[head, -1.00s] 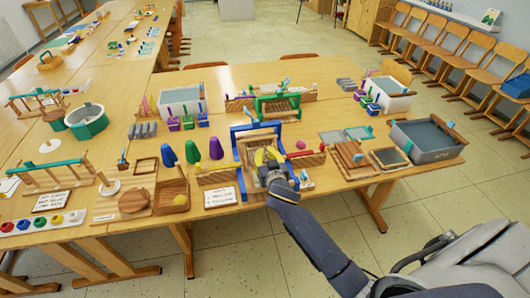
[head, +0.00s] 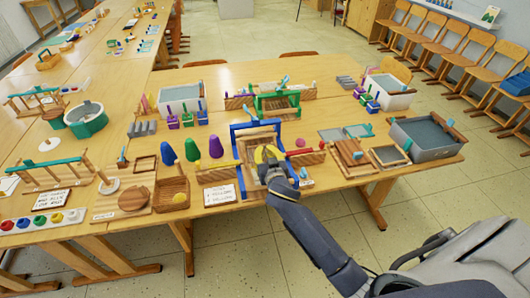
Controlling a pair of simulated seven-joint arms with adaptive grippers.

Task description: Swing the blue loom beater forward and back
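The blue loom (head: 239,178) stands near the front edge of the table, with blue side posts and a blue upper bar around pale wooden parts. My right gripper (head: 269,165) reaches over the front of the loom from the lower right. Its fingers are small and partly hidden by its own wrist, so I cannot tell whether they touch the beater or are closed. A yellow patch (head: 267,154) shows inside the loom, right by the fingertips. The lower middle of the loom is hidden behind the gripper. My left gripper is not in view.
A green loom (head: 278,104) stands behind the blue one. Blue, green and purple cones (head: 191,151) and a wooden box (head: 173,193) are to the left. A wooden frame (head: 352,155) and grey tub (head: 425,140) are to the right. A label card (head: 219,195) lies beside the loom.

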